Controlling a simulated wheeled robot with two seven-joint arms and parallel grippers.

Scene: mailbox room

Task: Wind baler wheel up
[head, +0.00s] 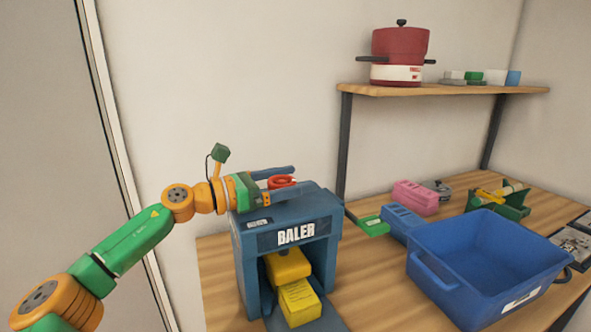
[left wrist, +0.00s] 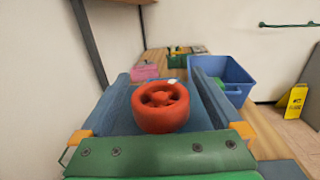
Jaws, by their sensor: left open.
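The blue baler (head: 287,240) stands on the wooden table, with yellow blocks (head: 292,280) in its front opening. Its red wheel (head: 281,182) sits on top. My left gripper (head: 292,181) is open at the top of the baler, with its two blue fingers on either side of the wheel. In the left wrist view the red wheel (left wrist: 161,107) lies between the spread fingers, with a gap visible on both sides. Part of the wheel is hidden by a finger in the head view. My right gripper is not in view.
A blue bin (head: 488,262) stands to the right of the baler on the table (head: 222,275). A pink box (head: 414,197) and a green tray (head: 499,204) lie behind it. A shelf (head: 440,90) above holds a red pot (head: 400,54).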

